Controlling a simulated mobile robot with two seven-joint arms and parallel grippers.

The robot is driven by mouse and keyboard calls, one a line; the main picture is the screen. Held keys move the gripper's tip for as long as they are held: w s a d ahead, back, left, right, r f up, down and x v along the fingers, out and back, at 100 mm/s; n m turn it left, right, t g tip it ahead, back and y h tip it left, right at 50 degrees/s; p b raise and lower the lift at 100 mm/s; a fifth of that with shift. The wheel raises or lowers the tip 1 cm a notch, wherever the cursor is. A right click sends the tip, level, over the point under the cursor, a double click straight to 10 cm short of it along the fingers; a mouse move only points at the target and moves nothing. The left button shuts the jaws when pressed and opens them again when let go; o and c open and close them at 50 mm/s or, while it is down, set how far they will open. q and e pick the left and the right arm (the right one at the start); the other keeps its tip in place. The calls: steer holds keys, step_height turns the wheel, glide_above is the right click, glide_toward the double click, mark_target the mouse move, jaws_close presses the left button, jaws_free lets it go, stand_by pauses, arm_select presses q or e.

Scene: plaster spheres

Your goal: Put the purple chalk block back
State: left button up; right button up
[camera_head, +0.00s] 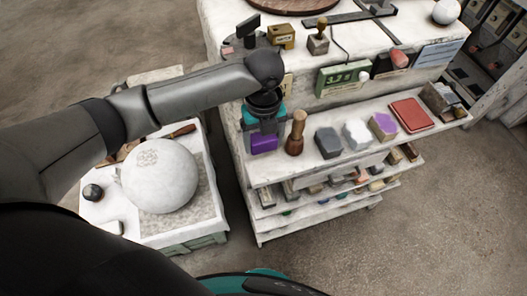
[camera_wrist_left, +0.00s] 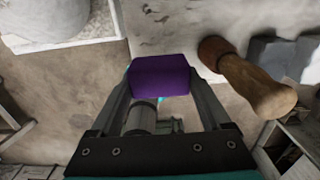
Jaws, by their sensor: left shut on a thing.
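The purple chalk block (camera_head: 263,143) is held between the fingers of my left gripper (camera_head: 262,133), at the left end of the upper shelf (camera_head: 285,173). In the left wrist view the purple block (camera_wrist_left: 160,76) sits between both fingertips of the gripper (camera_wrist_left: 160,88), against the shelf edge and floor behind. I cannot tell whether it touches the shelf. A wooden mallet (camera_head: 296,132) stands just to its right. Farther along the shelf are a dark grey block (camera_head: 328,142), a whitish block (camera_head: 356,134) and a grey block with a purple face (camera_head: 383,126). My right gripper is not seen.
A red book (camera_head: 411,115) lies toward the shelf's right end. Lower shelves are crowded with small blocks. A large plaster sphere (camera_head: 160,175) rests on a low stand at left, under my arm.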

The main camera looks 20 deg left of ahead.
mark_target(264, 160)
arm_select(q)
steer(key=shift+f+b, duration=0.3)
steer(key=shift+f, duration=2.35)
steer(key=shift+f, duration=0.15)
steer(key=o, duration=1.1)
steer(key=shift+o, duration=0.2)
step_height(264, 160, up, 12)
steer(key=shift+r+p, duration=0.2)
steer(key=shift+p, duration=0.5)
